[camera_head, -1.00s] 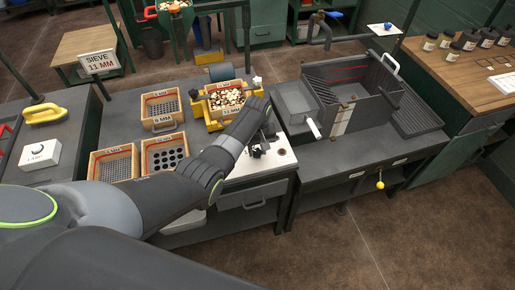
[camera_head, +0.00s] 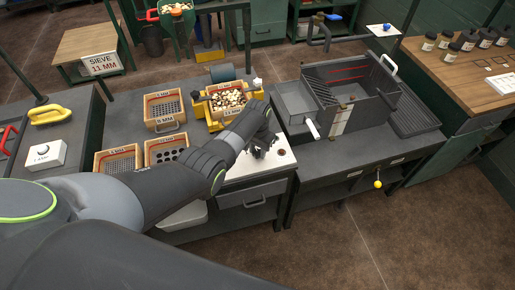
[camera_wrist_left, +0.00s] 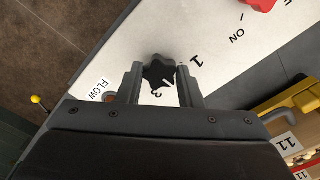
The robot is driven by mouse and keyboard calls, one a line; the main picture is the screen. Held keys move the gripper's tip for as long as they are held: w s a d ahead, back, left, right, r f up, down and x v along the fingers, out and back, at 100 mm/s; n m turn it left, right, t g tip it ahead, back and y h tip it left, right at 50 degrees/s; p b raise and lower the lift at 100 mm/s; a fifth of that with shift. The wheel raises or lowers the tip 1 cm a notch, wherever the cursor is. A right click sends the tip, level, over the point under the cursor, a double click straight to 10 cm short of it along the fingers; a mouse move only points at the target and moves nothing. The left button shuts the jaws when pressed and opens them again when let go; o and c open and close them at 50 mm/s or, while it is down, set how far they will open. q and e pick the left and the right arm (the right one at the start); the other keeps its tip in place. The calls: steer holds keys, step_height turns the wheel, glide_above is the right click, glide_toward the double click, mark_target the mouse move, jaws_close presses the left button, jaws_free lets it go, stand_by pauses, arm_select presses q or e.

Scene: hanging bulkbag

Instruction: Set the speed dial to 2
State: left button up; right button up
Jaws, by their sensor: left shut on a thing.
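The speed dial is a black lobed knob (camera_wrist_left: 158,72) on a white panel (camera_wrist_left: 225,70), seen in the left wrist view. The printed numbers 1 and 3 show beside it; no 2 can be made out. My left gripper (camera_wrist_left: 160,84) has one finger on each side of the knob and is shut on it. In the head view my left gripper (camera_head: 262,148) is over the white panel (camera_head: 240,172), and the dial is hard to tell apart from it there. The knob's pointer direction is unclear. My right gripper is not in view.
A red knob (camera_wrist_left: 260,4) with an ON label and a FLOW label (camera_wrist_left: 100,89) are near the dial. A yellow-framed sieve box (camera_head: 228,101) of pale pieces is behind my gripper. More sieve boxes (camera_head: 164,110) stand left; a grey tank (camera_head: 352,95) stands right.

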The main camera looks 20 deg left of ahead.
mark_target(258, 152)
arm_select(q)
steer(key=shift+m, duration=0.5)
steer(key=o, duration=1)
steer(key=shift+r, duration=0.15)
steer(key=shift+r, duration=0.25)
step_height(258, 152, up, 6)
steer(key=shift+p, duration=0.55)
step_height(258, 152, up, 11)
steer(key=shift+f+b, duration=0.15)
steer(key=shift+b, duration=0.5)
steer(key=shift+f, duration=0.1)
